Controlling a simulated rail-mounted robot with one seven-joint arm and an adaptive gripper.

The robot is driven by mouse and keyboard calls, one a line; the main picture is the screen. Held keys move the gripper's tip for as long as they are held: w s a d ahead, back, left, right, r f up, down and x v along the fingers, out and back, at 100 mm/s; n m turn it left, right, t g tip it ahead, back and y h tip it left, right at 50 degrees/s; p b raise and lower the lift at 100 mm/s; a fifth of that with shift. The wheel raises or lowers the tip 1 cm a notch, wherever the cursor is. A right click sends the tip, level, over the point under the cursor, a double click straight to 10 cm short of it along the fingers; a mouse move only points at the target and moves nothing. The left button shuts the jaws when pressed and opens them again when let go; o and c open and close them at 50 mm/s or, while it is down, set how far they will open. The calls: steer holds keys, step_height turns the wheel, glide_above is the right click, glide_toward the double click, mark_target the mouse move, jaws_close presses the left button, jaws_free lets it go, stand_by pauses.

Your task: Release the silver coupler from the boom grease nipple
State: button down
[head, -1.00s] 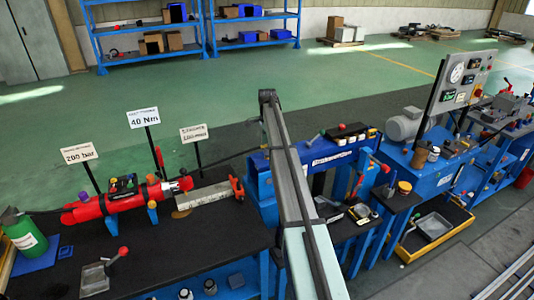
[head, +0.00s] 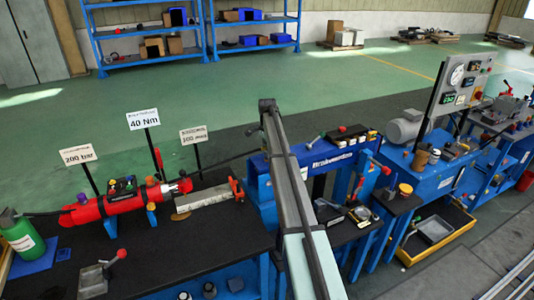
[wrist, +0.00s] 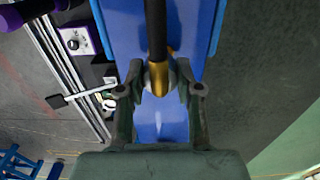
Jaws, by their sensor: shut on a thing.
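In the wrist view, my gripper (wrist: 160,92) has its two dark fingers on either side of a rounded silver fitting, which looks like the silver coupler (wrist: 172,77). A brass-coloured piece (wrist: 158,74) lies over its middle, with a black hose (wrist: 156,28) running up from it. The fingers are shut on this fitting. A blue surface (wrist: 188,35), probably the boom, lies behind. The grease nipple is hidden, so I cannot tell whether the coupler still sits on it. I cannot make out the gripper or coupler in the head view.
The black bench (head: 190,262) at left carries a red cylinder (head: 118,203), a green bottle (head: 22,236) and a red-knobbed lever (head: 121,254). A blue stand (head: 435,178) with a gauge panel (head: 463,78) is at right.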

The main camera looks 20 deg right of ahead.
steer(key=shift+r, duration=0.35)
steer(key=shift+r+p, duration=0.75)
steer(key=shift+r, duration=1)
